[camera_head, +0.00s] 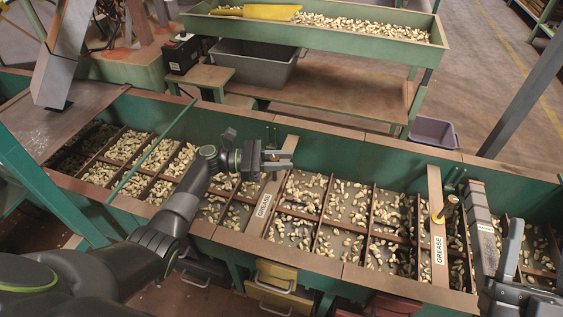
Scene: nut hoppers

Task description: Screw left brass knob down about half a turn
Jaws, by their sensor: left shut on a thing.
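My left gripper (279,159) reaches over the hopper bench to the left GREASE strip (265,203). It is shut on the left brass knob near the strip's far end; its jaws hide nearly all of the knob. The right brass knob (447,206) stands on the right GREASE strip (438,255), clear of both grippers. My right gripper (512,250) is at the right edge, partly cut off, and its jaw opening cannot be made out.
The green hopper bench has several compartments of pale nuts (346,202). A long grey-brown block (482,225) lies near my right gripper. Behind stand a green trough (340,35), a grey bin (254,65) and a purple-grey crate (433,132). Yellow drawers (276,275) are below.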

